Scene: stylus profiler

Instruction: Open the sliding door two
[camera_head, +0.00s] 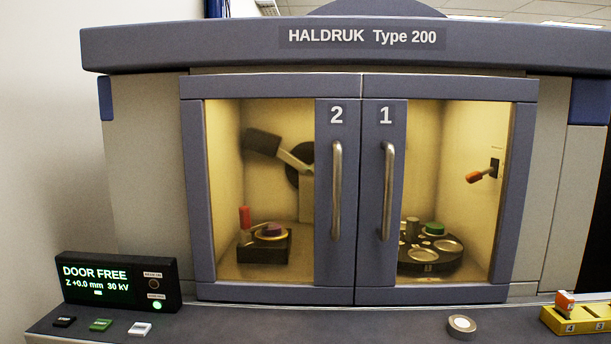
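Door two (336,270) is the left-hand sliding door of the cabinet, marked "2", with a glass pane and a vertical metal handle (337,190) near its right edge. Door one (384,270), marked "1", stands right beside it with its own vertical handle (388,190). The two doors meet at the middle, and both look closed. Neither of my grippers shows in the head view.
A display box (118,281) reading "DOOR FREE" stands at the left, with small coloured blocks (101,325) before it. The counter's front middle is clear.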

